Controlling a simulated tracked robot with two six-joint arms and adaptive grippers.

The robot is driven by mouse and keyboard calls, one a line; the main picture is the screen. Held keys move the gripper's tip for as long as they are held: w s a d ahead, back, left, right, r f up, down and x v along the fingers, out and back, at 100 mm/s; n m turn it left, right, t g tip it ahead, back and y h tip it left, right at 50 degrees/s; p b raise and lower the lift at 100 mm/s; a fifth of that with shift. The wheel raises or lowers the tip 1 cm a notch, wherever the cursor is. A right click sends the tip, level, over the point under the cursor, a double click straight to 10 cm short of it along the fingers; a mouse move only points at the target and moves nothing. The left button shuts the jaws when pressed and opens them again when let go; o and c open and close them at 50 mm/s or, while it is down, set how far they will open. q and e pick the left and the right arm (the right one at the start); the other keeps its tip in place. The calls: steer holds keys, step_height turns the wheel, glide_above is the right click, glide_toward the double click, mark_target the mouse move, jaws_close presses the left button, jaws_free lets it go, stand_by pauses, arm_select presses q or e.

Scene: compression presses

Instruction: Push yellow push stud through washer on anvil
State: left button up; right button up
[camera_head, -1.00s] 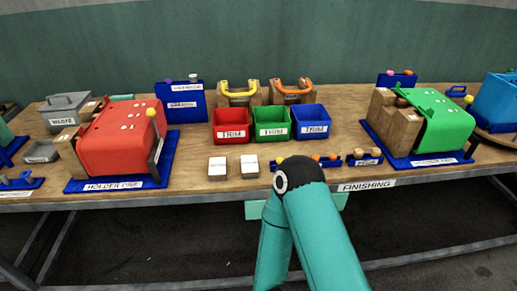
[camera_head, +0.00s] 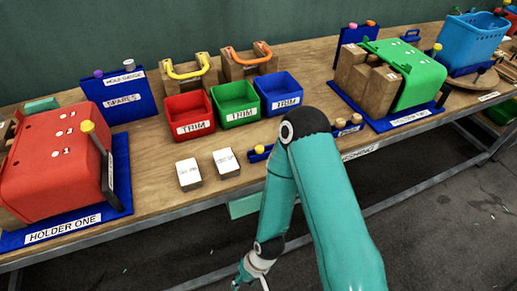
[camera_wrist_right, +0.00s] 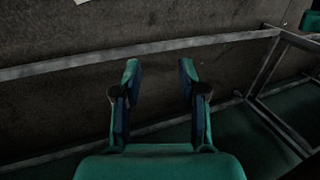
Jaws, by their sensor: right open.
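My right gripper (camera_wrist_right: 158,75) is open and empty in the right wrist view, with a dark floor and metal frame bars behind it. In the head view its arm reaches down in front of the bench, and part of the gripper (camera_head: 252,272) shows at the bottom edge. A small yellow piece (camera_head: 259,149) sits at a blue strip on the bench's front edge, partly hidden by my right arm. I cannot tell whether it is the push stud. I cannot make out the washer or the anvil. My left gripper is not in view.
The red press (camera_head: 40,165) with a yellow-knobbed lever stands left, and the green press (camera_head: 410,68) right. Red (camera_head: 190,126), green (camera_head: 236,115) and blue (camera_head: 283,103) trim bins stand between them. Two white blocks lie in front. The bench edge (camera_head: 150,205) is above my gripper.

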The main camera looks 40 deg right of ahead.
steer(key=shift+o, duration=1.4)
steer(key=shift+w, duration=0.1)
steer(key=d+r+m+g, duration=0.1)
steer(key=d+m, duration=0.3)
steer(key=d, duration=0.2)
steer(key=m+t+y+p, duration=0.1)
steer(key=m+t+y, duration=0.3)
steer(key=m+t, duration=1.4)
glide_toward(264, 148)
steer(key=w+m+g, duration=0.1)
steer(key=m, duration=0.1)
steer(key=w+r+m+g+p, duration=0.1)
steer(key=w+r+m+g, duration=0.1)
steer(key=m+g, duration=0.1)
steer(key=shift+w+a+m, duration=0.15)
steer(key=shift+a+m, duration=0.1)
steer(key=shift+m, duration=0.05)
steer(key=shift+w+a+f+p, duration=0.1)
steer(key=shift+w+a+p, duration=0.2)
steer(key=shift+w, duration=0.1)
steer(key=x, duration=0.1)
steer(key=p+x, duration=0.1)
steer(key=x, duration=0.2)
steer(key=shift+w+a+r+p, duration=0.25)
steer(key=shift+w+a+p, duration=0.05)
steer(key=shift+w+p, duration=0.05)
steer(key=shift+w+a+f, duration=0.1)
steer(key=shift+w+f, duration=0.05)
steer(key=shift+w, duration=0.1)
steer(key=shift+c, duration=0.3)
